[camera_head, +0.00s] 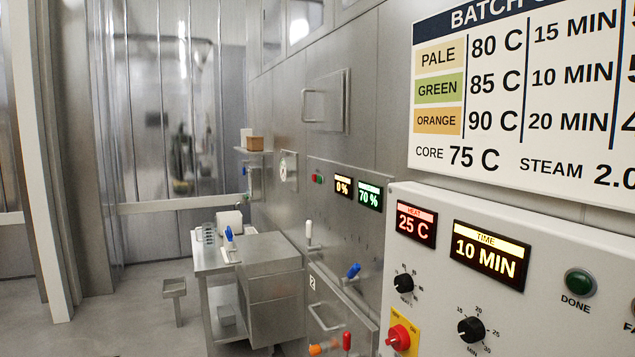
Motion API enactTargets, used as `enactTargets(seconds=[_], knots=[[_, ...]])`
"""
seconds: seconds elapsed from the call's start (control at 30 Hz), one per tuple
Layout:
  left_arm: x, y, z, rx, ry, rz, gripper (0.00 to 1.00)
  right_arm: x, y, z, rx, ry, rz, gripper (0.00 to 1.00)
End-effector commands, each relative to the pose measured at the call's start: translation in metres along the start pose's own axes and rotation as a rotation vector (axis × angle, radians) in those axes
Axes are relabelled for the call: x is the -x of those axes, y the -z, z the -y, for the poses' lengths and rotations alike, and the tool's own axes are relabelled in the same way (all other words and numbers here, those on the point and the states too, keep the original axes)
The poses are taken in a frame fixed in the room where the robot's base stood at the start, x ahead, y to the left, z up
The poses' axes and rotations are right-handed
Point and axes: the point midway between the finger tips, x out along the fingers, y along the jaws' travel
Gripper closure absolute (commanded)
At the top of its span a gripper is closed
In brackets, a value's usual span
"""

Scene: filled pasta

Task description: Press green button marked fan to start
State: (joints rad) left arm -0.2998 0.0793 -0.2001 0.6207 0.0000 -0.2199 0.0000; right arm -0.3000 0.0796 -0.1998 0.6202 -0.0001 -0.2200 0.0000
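A control panel (420,270) fills the lower right. A dark green round button (578,283) on it is labelled DONE. At the right edge, a label beginning "FA" (629,329) is cut off by the frame. Just above it, only a sliver of a round button (632,308) shows, too little to tell its colour. Neither of my grippers is in view.
The panel also has a HEAT display (416,222) reading 25 C, a TIME display (490,254) reading 10 MIN, black dials (471,329) and a red knob (398,337). A batch chart (440,150) hangs above. A steel table (215,258) stands left, beside open floor.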

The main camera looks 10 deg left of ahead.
Motion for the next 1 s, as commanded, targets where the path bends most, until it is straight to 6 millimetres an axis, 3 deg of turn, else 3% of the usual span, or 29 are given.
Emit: enactTargets(seconds=[0.37, 1.0], knots=[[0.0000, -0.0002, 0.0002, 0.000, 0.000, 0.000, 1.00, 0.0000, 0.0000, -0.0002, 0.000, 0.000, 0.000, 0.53], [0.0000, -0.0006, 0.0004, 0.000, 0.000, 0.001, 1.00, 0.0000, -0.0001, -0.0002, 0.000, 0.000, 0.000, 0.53]])
